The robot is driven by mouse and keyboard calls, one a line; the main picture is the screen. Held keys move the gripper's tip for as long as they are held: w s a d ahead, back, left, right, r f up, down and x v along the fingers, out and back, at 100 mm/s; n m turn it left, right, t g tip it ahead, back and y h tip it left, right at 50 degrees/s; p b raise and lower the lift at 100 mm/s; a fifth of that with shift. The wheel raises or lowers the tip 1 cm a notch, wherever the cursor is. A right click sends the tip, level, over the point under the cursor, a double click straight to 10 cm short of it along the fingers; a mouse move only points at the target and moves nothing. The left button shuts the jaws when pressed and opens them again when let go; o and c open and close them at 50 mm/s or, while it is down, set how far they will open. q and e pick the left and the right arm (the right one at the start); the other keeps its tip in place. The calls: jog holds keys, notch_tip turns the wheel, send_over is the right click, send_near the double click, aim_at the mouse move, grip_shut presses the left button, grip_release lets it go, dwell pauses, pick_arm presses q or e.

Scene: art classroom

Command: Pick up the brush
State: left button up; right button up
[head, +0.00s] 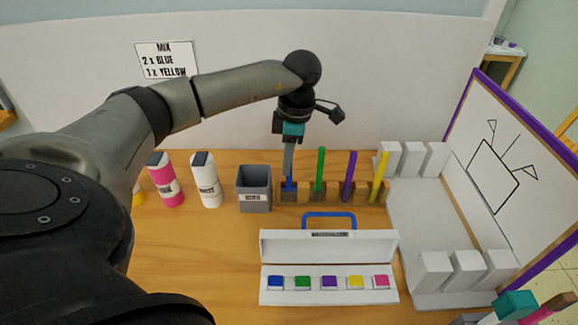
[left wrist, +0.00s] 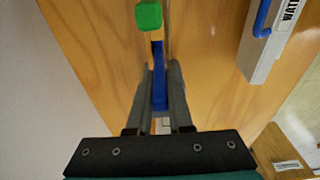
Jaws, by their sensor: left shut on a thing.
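My left gripper (head: 289,172) points down from above at the rack and is shut on the blue brush (head: 289,186). The blue brush is upright, its lower end at the wooden holder (head: 301,196); its upper part is hidden between the fingers. In the left wrist view the blue brush (left wrist: 159,88) lies between the two fingers of my left gripper (left wrist: 160,80). A green brush (head: 320,168), a purple brush (head: 349,176) and a yellow brush (head: 379,176) stand in a row to its right.
A grey cup (head: 254,190) stands just left of the holder, with a white bottle (head: 206,180) and a pink bottle (head: 165,180) further left. An open paint box (head: 330,246) with a blue handle lies in front. A purple-framed board (head: 500,165) stands right.

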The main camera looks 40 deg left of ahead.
pick_arm(q)
grip_shut()
notch_tip(320, 180, up, 20)
jog(key=p, duration=0.5)
dwell(0.8)
